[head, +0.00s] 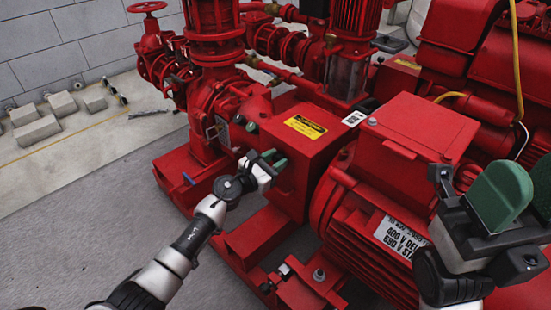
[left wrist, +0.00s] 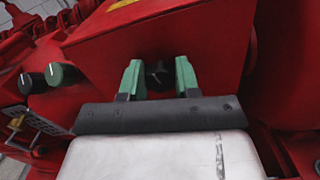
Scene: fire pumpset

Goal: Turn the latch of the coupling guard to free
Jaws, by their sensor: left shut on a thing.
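The coupling guard (head: 300,140) is a red box with a yellow label, between the pump and the motor in the head view. My left gripper (head: 275,160) is at the guard's near side face. In the left wrist view, the green fingers of my left gripper (left wrist: 158,70) are on either side of the small black latch (left wrist: 158,75) on the red face and are shut on it. The latch is hidden in the head view, and its turn angle is hard to read. My right gripper (head: 500,205) is at the right, over the motor, with its finger gap unclear.
The red motor (head: 375,215) with a white plate stands right of the guard. Grey blocks (head: 38,130) lie by the wall.

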